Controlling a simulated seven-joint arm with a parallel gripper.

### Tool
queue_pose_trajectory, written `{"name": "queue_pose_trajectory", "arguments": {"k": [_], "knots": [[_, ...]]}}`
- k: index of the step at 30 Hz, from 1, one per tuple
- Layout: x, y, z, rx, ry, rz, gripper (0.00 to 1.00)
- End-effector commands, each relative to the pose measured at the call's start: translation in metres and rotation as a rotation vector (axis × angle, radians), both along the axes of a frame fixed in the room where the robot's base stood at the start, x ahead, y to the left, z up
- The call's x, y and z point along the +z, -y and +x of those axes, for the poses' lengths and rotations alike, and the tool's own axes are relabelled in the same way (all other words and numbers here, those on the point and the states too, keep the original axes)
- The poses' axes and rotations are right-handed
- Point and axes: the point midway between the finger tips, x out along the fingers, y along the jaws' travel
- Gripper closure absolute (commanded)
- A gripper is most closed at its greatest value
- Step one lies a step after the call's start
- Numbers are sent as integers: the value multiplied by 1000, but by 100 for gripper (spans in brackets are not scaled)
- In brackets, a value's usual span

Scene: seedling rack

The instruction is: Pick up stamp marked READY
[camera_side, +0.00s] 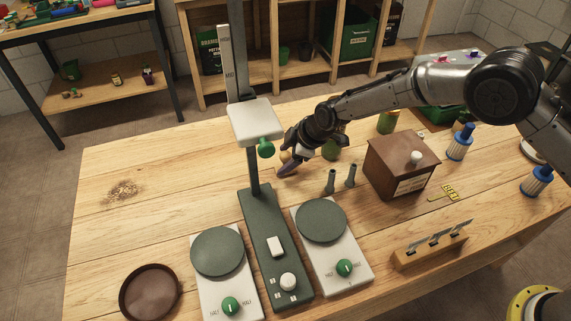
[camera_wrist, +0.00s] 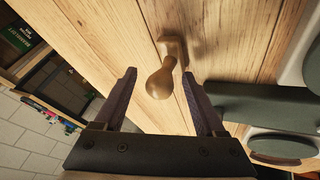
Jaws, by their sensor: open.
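A wooden-handled stamp (camera_wrist: 163,78) stands on the wooden table in the wrist view. Its rounded knob points toward the camera and its small base lies on the table behind it. No READY marking can be read on it. My gripper (camera_wrist: 163,92) is open, with one dark finger on each side of the knob and gaps between. In the side view my gripper (camera_side: 287,163) is low over the table behind the tall stand. A small tan part of the stamp (camera_side: 285,156) shows there, mostly hidden by the fingers.
A tall green stand with a white head (camera_side: 255,118) rises left of my gripper. Two scales (camera_side: 215,283) (camera_side: 345,275), dark pegs (camera_side: 331,181) and a brown box (camera_side: 400,168) stand nearby. A brown dish (camera_side: 150,292) sits front left. The table's left part is mostly clear.

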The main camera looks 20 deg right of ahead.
Motion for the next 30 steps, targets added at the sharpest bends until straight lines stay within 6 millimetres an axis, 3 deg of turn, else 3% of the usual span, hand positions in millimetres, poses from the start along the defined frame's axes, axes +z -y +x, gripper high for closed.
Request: {"name": "queue_pose_trajectory", "arguments": {"k": [6, 18, 30], "knots": [[0, 0, 0, 0, 0, 0, 28], [0, 0, 0, 0, 0, 0, 100], [2, 0, 0, 0, 1, -1, 100]]}}
